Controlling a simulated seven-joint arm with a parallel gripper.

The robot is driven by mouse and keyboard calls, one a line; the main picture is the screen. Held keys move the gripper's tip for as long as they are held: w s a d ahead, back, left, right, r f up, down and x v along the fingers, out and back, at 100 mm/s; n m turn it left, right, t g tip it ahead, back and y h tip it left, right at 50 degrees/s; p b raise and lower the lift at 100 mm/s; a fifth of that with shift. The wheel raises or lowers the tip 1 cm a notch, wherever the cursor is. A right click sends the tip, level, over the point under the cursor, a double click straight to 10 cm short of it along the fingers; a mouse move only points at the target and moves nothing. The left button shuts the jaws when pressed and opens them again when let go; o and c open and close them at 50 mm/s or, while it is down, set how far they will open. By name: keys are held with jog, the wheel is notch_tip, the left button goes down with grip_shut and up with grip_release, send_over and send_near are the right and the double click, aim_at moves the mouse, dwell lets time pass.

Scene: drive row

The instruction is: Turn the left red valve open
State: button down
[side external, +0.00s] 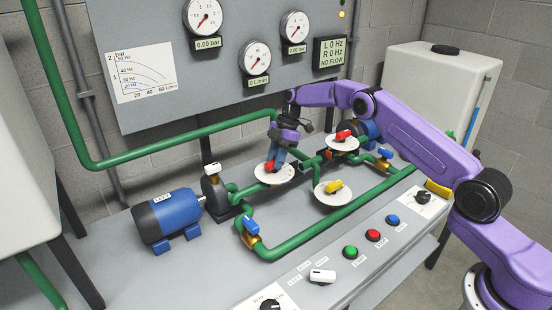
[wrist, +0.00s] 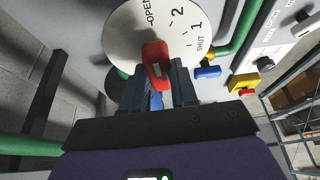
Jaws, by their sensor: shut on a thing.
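The left red valve has a red handle (side external: 270,166) over a round white dial plate (side external: 274,175). In the wrist view the handle (wrist: 156,65) stands between my two fingers, and the plate (wrist: 135,30) carries the marks OPEN, 2, 1 and SHUT. My gripper (side external: 275,160) points down at this valve and is shut on the red handle; its fingertips also show in the wrist view (wrist: 158,88). The fingers partly hide the handle in the side view. I cannot tell which mark the handle points to.
Another red valve (side external: 343,134) stands behind to the right, close to my arm. A yellow valve (side external: 333,186) stands in front on its own plate. Green pipes (side external: 300,238) run around them, with a blue motor (side external: 168,214) at left. The display (side external: 331,52) reads NO FLOW.

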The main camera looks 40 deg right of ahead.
jog(key=shift+s+f, duration=0.1)
jog(key=shift+f, duration=0.1)
jog(key=c, duration=0.9)
grip_release()
jog(key=shift+r, duration=0.1)
jog(key=shift+r, duration=0.1)
jog(key=v, duration=1.1)
jog(key=shift+d+r, duration=0.25)
jog(key=shift+r, duration=0.1)
